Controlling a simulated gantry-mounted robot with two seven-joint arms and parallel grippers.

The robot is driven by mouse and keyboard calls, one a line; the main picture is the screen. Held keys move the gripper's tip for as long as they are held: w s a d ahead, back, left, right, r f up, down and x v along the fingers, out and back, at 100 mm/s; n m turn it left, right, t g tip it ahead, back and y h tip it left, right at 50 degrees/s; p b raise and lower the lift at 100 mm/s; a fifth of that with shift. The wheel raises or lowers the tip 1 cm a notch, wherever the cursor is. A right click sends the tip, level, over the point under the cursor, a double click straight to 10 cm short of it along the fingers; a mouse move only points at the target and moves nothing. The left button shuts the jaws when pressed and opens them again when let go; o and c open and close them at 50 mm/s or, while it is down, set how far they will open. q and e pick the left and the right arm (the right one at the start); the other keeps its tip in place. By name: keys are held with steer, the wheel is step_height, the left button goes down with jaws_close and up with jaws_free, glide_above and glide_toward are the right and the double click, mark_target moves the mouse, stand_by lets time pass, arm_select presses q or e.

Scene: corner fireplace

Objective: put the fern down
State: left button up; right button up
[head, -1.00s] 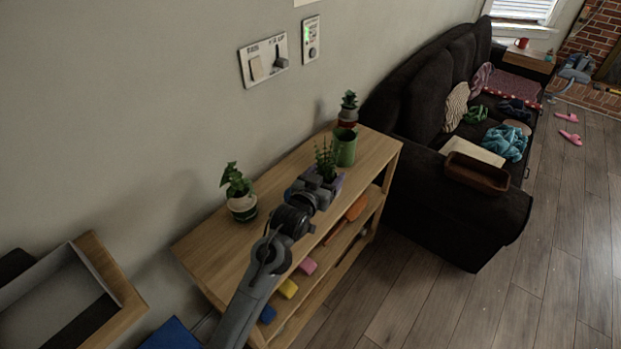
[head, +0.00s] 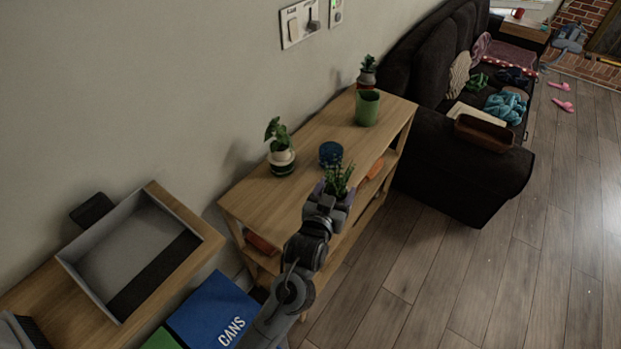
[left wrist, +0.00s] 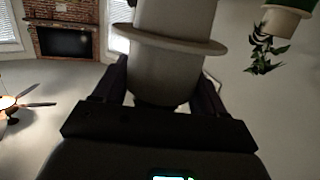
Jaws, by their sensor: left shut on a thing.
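The fern (head: 338,178) has upright green fronds. My left gripper (head: 332,200) is shut on its pot, and the fern stays upright. In the head view it appears at the front edge of the wooden shelf's top (head: 310,185). Whether the pot is over the top or just in front of it, or touches it, I cannot tell. In the left wrist view the pale pot (left wrist: 172,65) with a wide rim fills the space between the fingers; its fronds are out of sight. My right gripper is not in view.
On the shelf top stand a leafy plant in a white and green pot (head: 281,160), a blue pot (head: 331,153), a green pot (head: 367,108) and a small succulent (head: 367,75). Bare wood lies between them. A blue CANS bin (head: 215,308) and grey tray (head: 130,255) are at left.

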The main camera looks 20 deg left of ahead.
arm_select(q)
steer(key=a+f, duration=0.2)
steer(key=a, duration=0.1)
steer(key=shift+w+a+f+b, duration=0.15)
steer(key=shift+b, duration=0.15)
steer(key=shift+s+a+f+b, duration=0.15)
steer(key=shift+a+f+b, duration=0.4)
steer(key=shift+a+f, duration=1.4)
steer(key=shift+s+a+f+b, duration=0.1)
steer(key=shift+a+f+b, duration=0.4)
steer(key=shift+a+f, duration=1.45)
steer(key=shift+d+f, duration=0.15)
steer(key=shift+d, duration=0.05)
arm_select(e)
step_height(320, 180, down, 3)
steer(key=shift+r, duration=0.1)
arm_select(q)
steer(key=shift+f, duration=0.1)
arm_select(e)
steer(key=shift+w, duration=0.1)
arm_select(q)
steer(key=o, duration=1.2)
steer(key=shift+f, duration=0.1)
